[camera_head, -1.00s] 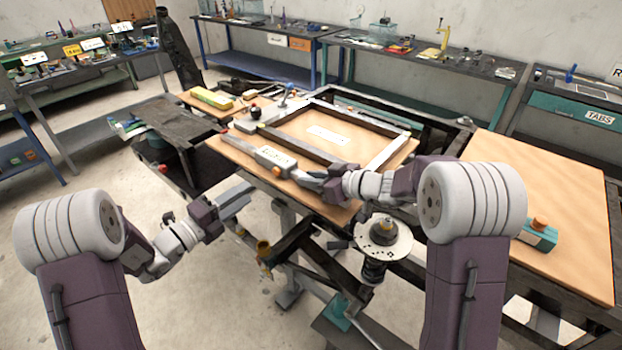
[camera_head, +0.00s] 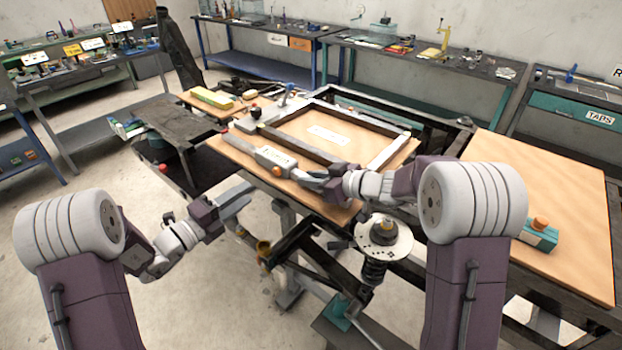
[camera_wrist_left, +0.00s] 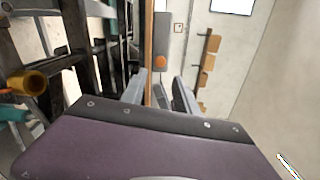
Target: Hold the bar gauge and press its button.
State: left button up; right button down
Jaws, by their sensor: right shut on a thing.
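The bar gauge (camera_head: 275,157) is a long grey bar with a white label on its body and an orange button (camera_head: 277,171) on its side. It is over the front of the wooden board, beside the dark frame. My right gripper (camera_head: 322,181) is shut on the gauge's near right end. My left gripper (camera_head: 246,191) is open and empty, below and left of the button, apart from the gauge. In the left wrist view, the gauge body (camera_wrist_left: 161,30) and orange button (camera_wrist_left: 160,62) show beyond and between the spread fingers (camera_wrist_left: 160,92).
A rectangular frame (camera_head: 390,153) lies on the wooden board (camera_head: 225,146). A spring strut with a round plate (camera_head: 385,237) stands below my right arm. A teal box with an orange button (camera_head: 539,234) sits on the right tabletop. Free floor lies left of my left gripper.

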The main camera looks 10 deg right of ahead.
pick_arm(q)
jog(key=shift+m, duration=0.4)
grip_shut()
jog(key=shift+s+a+r+m+g+h, duration=0.15)
jog(key=shift+s+a+m, duration=0.45)
jog(key=shift+m, duration=2.05)
jog(key=shift+s+a+f+m+g+h, duration=0.1)
jog(key=shift+s+a+m, duration=0.5)
jog(key=shift+m, duration=2)
jog(key=shift+s+a+r+m+g+h, duration=0.15)
jog(key=shift+a+m, duration=0.85)
jog(key=shift+m, duration=1.65)
